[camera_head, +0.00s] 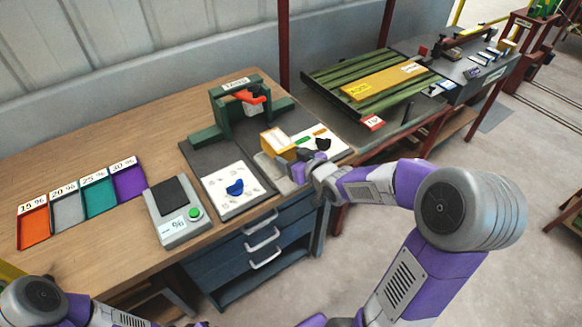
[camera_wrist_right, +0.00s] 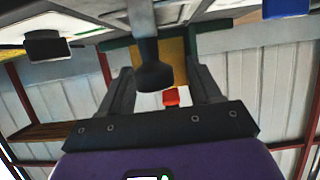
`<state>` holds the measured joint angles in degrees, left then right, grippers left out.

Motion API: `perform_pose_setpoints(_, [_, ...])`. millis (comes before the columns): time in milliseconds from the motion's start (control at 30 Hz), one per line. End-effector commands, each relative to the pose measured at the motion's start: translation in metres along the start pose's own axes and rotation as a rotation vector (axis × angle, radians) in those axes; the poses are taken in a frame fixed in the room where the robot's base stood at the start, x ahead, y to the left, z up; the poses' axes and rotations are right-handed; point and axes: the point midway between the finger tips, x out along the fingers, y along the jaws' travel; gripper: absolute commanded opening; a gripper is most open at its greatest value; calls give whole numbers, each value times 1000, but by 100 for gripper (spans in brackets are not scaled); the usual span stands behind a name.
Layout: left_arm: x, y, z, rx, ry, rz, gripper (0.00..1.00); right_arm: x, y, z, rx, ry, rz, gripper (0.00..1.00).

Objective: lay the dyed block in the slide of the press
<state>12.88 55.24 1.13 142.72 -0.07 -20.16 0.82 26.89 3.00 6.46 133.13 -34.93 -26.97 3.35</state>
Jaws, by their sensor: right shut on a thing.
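A small yellow press (camera_head: 278,141) with a pale top stands on the workbench, and a pale grey flat slide (camera_head: 268,166) shows in front of it. My right gripper (camera_head: 300,164) is at the front of this press. In the right wrist view, a dark rounded knob (camera_wrist_right: 155,76) on a grey stem sits between my right fingers, and the gripper is shut on it. The yellow press body (camera_wrist_right: 176,64) shows behind. A blue block (camera_head: 235,188) lies on a white sheet to the left of the press. My left gripper is outside the frame.
A green stand (camera_head: 222,118) with a red lever is behind. A grey scale (camera_head: 179,213) and colored trays (camera_head: 130,183) are at left. A black piece (camera_head: 323,144) lies on a white board at right. Drawers (camera_head: 250,245) are below the bench edge.

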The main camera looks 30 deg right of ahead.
Motion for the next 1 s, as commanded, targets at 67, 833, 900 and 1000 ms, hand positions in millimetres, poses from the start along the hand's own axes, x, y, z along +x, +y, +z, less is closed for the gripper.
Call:
perform_pose_setpoints(67, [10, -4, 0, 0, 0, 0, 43, 8, 0, 18, 2, -3, -1, 27])
perform_pose_setpoints(833, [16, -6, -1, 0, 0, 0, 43, 12, 0, 30, 0, -1, 0, 89])
perform_pose_setpoints(900, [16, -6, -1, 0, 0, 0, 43, 12, 0, 30, 0, -1, 0, 89])
perform_pose_setpoints(1000, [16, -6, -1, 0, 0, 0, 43, 12, 0, 30, 0, -1, 0, 89])
